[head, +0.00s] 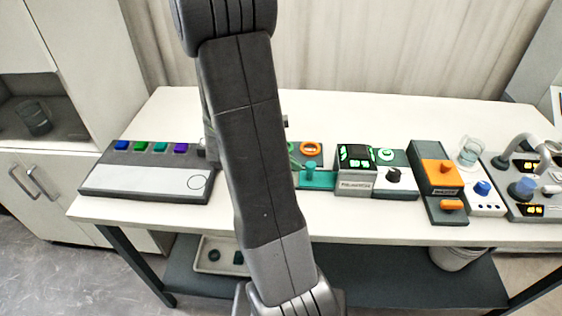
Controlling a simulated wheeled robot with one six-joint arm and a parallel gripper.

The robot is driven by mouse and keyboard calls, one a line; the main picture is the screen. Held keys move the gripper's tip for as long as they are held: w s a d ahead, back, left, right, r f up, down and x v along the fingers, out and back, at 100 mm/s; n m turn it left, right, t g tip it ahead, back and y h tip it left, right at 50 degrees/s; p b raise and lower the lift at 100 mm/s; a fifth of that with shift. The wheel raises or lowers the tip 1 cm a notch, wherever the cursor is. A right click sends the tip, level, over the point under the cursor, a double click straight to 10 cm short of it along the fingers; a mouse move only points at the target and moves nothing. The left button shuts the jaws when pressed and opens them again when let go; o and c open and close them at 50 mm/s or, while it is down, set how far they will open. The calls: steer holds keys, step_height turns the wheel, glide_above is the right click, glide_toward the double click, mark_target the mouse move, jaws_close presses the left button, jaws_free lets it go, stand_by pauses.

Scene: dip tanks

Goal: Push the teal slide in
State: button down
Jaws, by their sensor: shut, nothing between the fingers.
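The teal slide (318,180) shows just right of my arm, at the front of the white table. It is a flat teal piece with a small upright teal knob (311,167). My arm crosses the middle of the view and hides the slide's left side and part of its housing. I cannot tell how far the slide sticks out. My gripper does not show; it may be behind the arm or outside the picture.
An orange ring (311,149) sits behind the slide. A box with green displays (355,172) stands close on its right, followed by a black-knob unit (394,175) and an orange-topped block (438,172). A panel with coloured buttons (147,180) lies at left. The table's back strip is clear.

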mark_target(308, 166)
steer(key=shift+d, duration=0.3)
steer(key=shift+d+b, duration=0.35)
steer(key=shift+d, duration=0.95)
steer(key=shift+a, duration=0.1)
